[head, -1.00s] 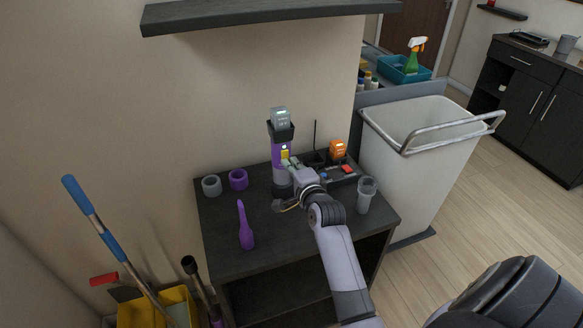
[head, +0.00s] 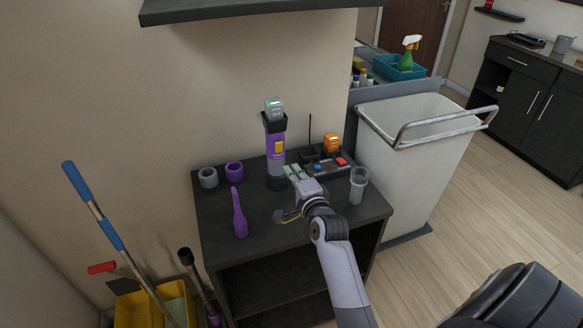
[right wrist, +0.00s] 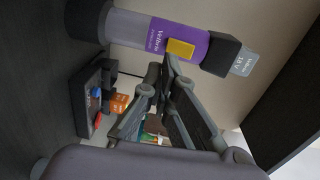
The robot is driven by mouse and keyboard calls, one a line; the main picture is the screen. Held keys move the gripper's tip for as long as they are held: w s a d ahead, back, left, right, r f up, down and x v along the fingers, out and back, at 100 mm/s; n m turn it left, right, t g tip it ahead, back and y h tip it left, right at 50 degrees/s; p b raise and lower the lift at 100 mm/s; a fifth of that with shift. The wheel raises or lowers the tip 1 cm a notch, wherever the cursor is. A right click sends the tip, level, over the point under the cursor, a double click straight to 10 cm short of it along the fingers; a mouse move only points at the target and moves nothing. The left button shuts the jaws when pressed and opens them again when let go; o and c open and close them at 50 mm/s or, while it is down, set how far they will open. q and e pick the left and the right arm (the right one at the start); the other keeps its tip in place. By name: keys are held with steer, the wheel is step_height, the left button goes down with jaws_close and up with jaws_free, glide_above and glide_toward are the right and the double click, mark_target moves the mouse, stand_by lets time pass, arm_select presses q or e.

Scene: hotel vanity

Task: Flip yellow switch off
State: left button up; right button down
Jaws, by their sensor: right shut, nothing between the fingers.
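The yellow switch (head: 279,147) is on the front of an upright purple and grey cordless device (head: 275,162) with a grey battery (head: 273,107) on top. The device stands at the back of the dark stand. My right gripper (head: 292,172) is shut and empty, in front of the device and lower than the switch in the head view. In the right wrist view the yellow switch (right wrist: 180,49) lies just beyond the fingertips (right wrist: 174,66). I cannot tell from that view whether they touch. My left gripper is not in view.
On the stand (head: 262,229) are a grey ring (head: 208,177), a purple ring (head: 234,172), a purple nozzle (head: 239,215) and a clear cup (head: 357,186). A white bin (head: 415,165) stands right; a shelf (head: 260,10) hangs above.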

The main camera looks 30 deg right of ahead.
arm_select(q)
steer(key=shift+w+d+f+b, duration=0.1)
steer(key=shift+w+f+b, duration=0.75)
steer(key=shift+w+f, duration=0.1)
arm_select(e)
steer(key=s+a+f, duration=0.1)
steer(key=s, duration=0.5)
steer(key=shift+s+a+f, duration=0.3)
steer(key=shift+a+f, duration=0.05)
steer(key=shift+f, duration=0.05)
